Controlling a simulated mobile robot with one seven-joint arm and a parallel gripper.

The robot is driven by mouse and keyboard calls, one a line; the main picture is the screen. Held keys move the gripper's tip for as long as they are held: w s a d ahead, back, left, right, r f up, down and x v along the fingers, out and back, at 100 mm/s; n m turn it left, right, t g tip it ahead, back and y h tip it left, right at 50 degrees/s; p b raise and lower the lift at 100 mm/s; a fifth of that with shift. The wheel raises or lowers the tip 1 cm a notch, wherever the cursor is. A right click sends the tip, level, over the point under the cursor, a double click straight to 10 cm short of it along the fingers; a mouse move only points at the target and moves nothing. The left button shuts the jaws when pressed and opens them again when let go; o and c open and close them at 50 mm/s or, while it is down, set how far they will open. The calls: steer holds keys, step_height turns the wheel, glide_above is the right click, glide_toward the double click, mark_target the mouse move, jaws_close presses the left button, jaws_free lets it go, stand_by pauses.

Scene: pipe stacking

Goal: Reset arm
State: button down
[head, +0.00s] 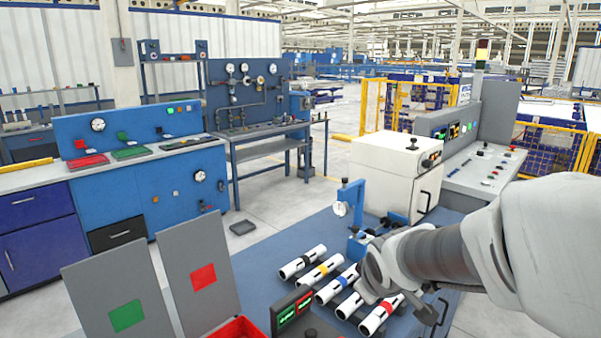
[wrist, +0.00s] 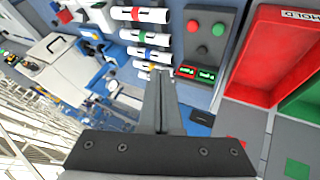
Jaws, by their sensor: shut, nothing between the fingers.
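My arm reaches in from the right in the head view, over the blue worktable (head: 262,240). My gripper (wrist: 162,78) shows in the wrist view with its two grey fingers together, shut and empty. Several white pipes with coloured bands lie in a row on the table. The yellow-banded pipe (head: 308,278) and blue-banded pipe (head: 327,291) are clear in the head view; my arm partly covers the right end of the row. In the wrist view, the red-banded pipe (wrist: 125,13) and green-banded pipe (wrist: 130,35) lie beyond the fingertips, apart from them.
A red bin (wrist: 262,55) and a green bin (wrist: 303,98) stand right of the fingers in the wrist view. A small display (head: 292,309) stands near the pipes. A blue gauge stand (head: 352,200) and white cabinet (head: 385,180) rise at the table's back.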

steer(key=s+r+m+g, duration=0.1)
steer(key=s+r+m, duration=0.2)
steer(key=s, duration=0.7)
steer(key=s+r+m+g, duration=0.1)
steer(key=s+r+m, duration=0.3)
steer(key=s, duration=0.5)
steer(key=shift+s+d+y+p, duration=0.3)
steer(key=shift+s+d+p, duration=0.1)
steer(key=shift+d+p, duration=0.05)
steer(key=shift+a, duration=0.1)
